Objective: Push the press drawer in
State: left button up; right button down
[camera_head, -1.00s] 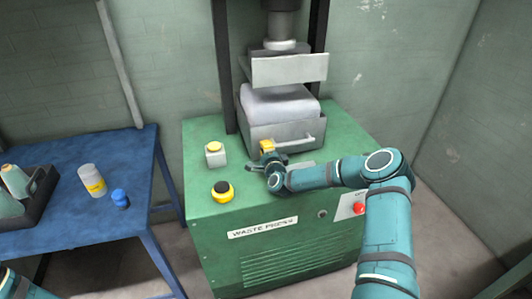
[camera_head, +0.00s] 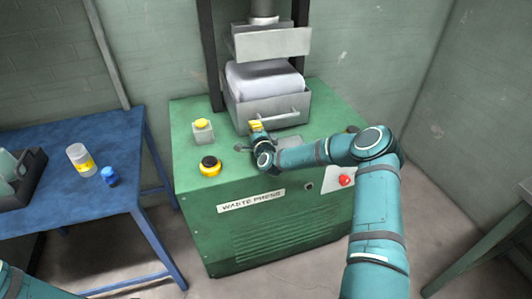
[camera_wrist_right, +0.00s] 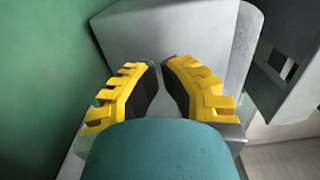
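The press drawer (camera_head: 262,111) is a grey metal box with a bar handle (camera_head: 280,119) across its front. It sits on top of the green waste press (camera_head: 250,235) below a raised press plate (camera_head: 270,43) and holds a pale bundle (camera_head: 262,76). My right gripper (camera_head: 255,126) is at the drawer's front, left of the handle; contact cannot be told. In the right wrist view its yellow fingers (camera_wrist_right: 161,70) are close together with a narrow empty gap, facing a grey surface, likely the drawer front (camera_wrist_right: 170,35). My left gripper is out of view.
A yellow button on a grey box (camera_head: 203,131) and a yellow-black button (camera_head: 210,166) stand on the press top, left of my right gripper. A red button (camera_head: 345,181) is on the front. A blue table (camera_head: 95,190) with bottles stands left; another table edge (camera_head: 490,235) shows right.

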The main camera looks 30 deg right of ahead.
jog(key=p+v, duration=0.1)
jog(key=v, duration=0.8)
jog(key=shift+s+a+f+p, duration=0.15)
jog(key=shift+s+p, duration=0.15)
jog(key=shift+s, duration=0.35)
